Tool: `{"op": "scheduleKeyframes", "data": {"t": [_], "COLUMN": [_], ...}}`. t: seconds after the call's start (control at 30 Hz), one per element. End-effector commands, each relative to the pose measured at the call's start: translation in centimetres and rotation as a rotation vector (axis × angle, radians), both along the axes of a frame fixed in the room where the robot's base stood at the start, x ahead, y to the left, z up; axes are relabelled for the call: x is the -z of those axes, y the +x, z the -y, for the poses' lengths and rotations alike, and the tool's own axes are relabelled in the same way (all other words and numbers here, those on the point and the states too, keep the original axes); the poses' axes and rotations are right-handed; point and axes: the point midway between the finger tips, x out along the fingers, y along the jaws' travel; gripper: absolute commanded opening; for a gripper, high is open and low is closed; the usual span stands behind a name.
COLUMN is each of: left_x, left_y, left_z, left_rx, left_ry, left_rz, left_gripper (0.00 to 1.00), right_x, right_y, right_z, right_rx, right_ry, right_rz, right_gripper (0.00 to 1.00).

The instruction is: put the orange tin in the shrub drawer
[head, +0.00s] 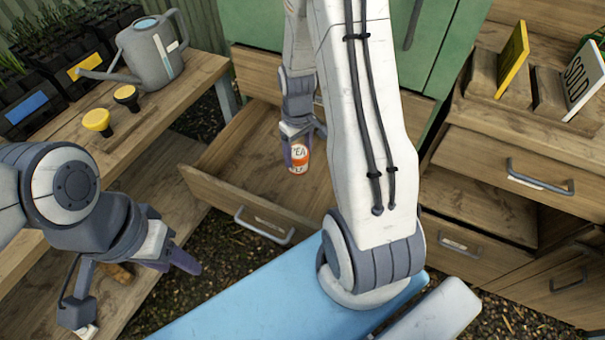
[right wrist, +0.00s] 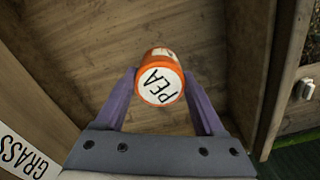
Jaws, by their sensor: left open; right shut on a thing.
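The orange tin (head: 298,160) has a white label reading PEA and is upright in the head view. In the right wrist view its white lid (right wrist: 160,86) also reads PEA. My right gripper (head: 300,142) is shut on it, one purple finger on each side. The tin is inside the open wooden drawer (head: 262,204); I cannot tell if it touches the drawer floor. The small label by that drawer's handle is too small to read, so I cannot tell whether it is the shrub drawer. My left gripper (head: 178,260) is open and empty at lower left.
A label reading GRASS (right wrist: 24,157) is on a wooden front beside the drawer. A watering can (head: 152,56) and seedling trays stand on the left bench (head: 150,112). Another wooden drawer unit (head: 520,150) with signs on top is at right. The open drawer has bare floor around the tin.

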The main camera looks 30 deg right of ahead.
Motion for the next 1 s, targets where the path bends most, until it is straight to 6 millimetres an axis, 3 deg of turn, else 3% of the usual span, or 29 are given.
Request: {"op": "scheduleKeyframes", "data": {"t": [0.03, 0.2, 0.37, 0.6, 1.0], "left_x": [0.4, 0.9, 1.1, 1.7, 1.9], "left_y": [0.0, 0.0, 0.0, 0.0, 0.0], "left_z": [0.0, 0.0, 0.0, 0.0, 0.0], "left_rx": [0.000, 0.000, 0.000, 0.000, 0.000], "left_ry": [0.000, 0.000, 0.000, 0.000, 0.000], "left_rz": [0.000, 0.000, 0.000, 0.000, 0.000], "left_gripper": [0.50, 0.50, 0.50, 0.50, 0.50], "right_x": [1.4, 4.2, 5.3, 8.4, 9.1], "right_y": [-0.2, -0.1, 0.0, 0.0, 0.1], "right_z": [0.0, 0.0, -0.1, -0.2, -0.2], "right_rx": [0.000, 0.000, -0.001, -0.002, -0.003], "right_ry": [0.002, 0.002, 0.000, 0.002, 0.000], "right_rz": [-0.005, -0.003, -0.001, -0.003, 0.001], "right_gripper": [0.06, 0.06, 0.06, 0.06, 0.06]}}
